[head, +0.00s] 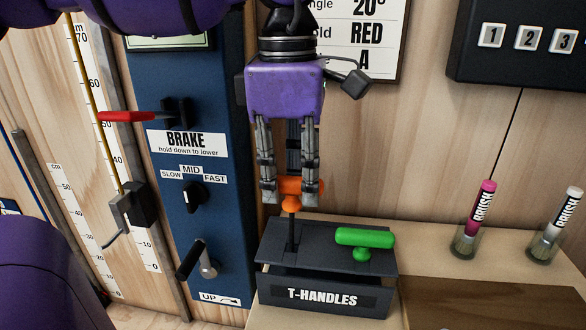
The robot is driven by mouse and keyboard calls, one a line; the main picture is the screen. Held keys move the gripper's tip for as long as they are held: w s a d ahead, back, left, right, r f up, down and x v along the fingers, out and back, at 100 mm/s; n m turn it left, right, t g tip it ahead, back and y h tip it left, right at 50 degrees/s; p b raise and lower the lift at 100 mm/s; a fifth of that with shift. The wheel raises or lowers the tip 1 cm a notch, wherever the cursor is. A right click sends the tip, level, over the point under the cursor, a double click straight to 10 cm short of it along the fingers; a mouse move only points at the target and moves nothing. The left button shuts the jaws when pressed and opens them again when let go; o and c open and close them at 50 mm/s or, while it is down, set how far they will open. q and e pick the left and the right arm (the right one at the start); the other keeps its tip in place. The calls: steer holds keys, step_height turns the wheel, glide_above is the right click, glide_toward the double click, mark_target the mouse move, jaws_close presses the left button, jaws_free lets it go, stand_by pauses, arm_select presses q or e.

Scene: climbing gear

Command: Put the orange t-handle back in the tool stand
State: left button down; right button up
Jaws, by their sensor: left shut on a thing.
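My left gripper (291,190) points straight down and is shut on the orange t-handle (297,186), gripping its orange crossbar between the fingertips. The t-handle is upright, with its dark shaft pointing down over the left part of the tool stand (327,262). The shaft's lower end meets the stand's dark top; I cannot tell whether it is in a hole. The orange crossbar is well above the stand's top. The stand is a dark box labelled T-HANDLES. My right gripper is not in view.
A green t-handle (364,238) sits low in the stand's right part. A blue brake panel (190,240) with levers and a knob stands close on the left. Two brushes in glass holders, one pink (481,207) and one white (566,210), stand at the right on the wooden shelf.

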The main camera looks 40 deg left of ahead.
mark_target(292, 222)
arm_select(q)
step_height(292, 222, down, 4)
steer(key=shift+r+b, duration=0.1)
steer(key=shift+b, duration=0.8)
steer(key=shift+f+b, duration=1.1)
steer(key=shift+f, duration=1)
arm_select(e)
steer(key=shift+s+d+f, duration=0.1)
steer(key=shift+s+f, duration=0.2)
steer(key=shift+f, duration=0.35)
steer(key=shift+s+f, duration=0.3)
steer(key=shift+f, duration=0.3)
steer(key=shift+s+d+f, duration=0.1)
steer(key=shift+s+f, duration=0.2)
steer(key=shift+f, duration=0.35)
arm_select(q)
steer(key=c, duration=1.5)
jaws_free()
steer(key=shift+c, duration=0.2)
steer(key=shift+r, duration=0.1)
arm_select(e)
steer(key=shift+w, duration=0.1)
arm_select(q)
step_height(292, 222, up, 12)
steer(key=shift+s+a+f, duration=0.1)
